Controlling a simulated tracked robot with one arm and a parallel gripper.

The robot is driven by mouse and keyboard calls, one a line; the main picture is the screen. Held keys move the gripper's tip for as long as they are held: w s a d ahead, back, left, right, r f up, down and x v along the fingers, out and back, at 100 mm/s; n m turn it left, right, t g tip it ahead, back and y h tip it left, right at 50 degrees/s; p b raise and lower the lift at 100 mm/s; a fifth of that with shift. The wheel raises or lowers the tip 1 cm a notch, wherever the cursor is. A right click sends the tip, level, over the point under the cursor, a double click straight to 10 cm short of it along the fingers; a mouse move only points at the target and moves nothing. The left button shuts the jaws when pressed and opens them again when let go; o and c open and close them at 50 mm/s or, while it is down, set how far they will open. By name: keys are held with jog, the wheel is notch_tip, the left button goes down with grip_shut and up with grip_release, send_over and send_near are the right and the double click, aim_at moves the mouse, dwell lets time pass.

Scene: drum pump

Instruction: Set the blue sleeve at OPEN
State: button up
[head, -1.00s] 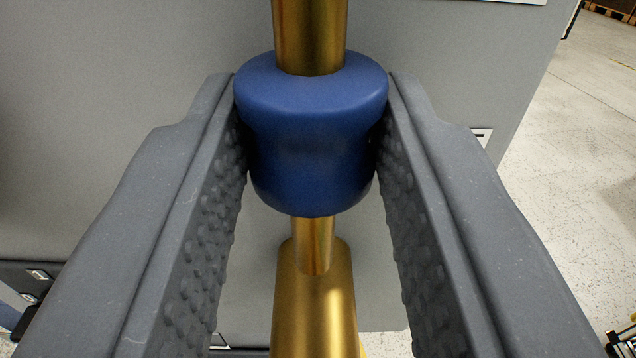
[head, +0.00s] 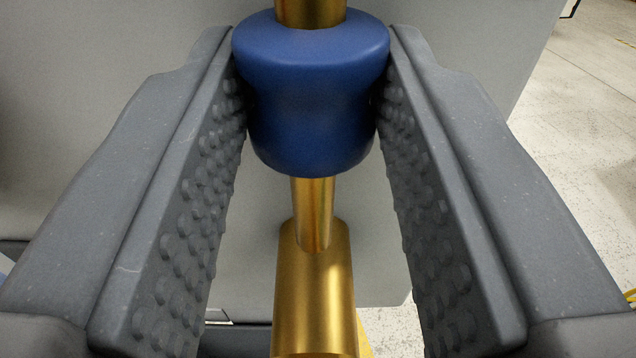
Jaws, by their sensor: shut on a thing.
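The blue sleeve (head: 312,95) sits around a brass rod in the upper middle of the head view. My gripper (head: 312,75) is shut on the sleeve, with one grey studded finger on its left side and one on its right. Above the sleeve, a thick brass part of the rod (head: 310,12) shows. Below it, a thinner brass part (head: 313,215) runs down to a wider brass cylinder (head: 314,295). No OPEN mark shows in this view.
A grey panel (head: 120,120) stands behind the rod. Pale floor (head: 575,150) shows at the right. Something yellow (head: 630,296) shows at the right edge.

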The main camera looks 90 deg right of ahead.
jog(key=shift+r+p, duration=0.5)
jog(key=shift+p, duration=0.15)
jog(key=o, duration=0.9)
jog(key=shift+f, duration=0.15)
jog(key=shift+s+a+f+p, duration=0.15)
jog(key=shift+a+p, duration=0.7)
jog(key=shift+a, duration=1.45)
jog(key=shift+s+a+r+p, duration=0.2)
jog(key=shift+a+p, duration=0.65)
jog(key=shift+a, duration=1.4)
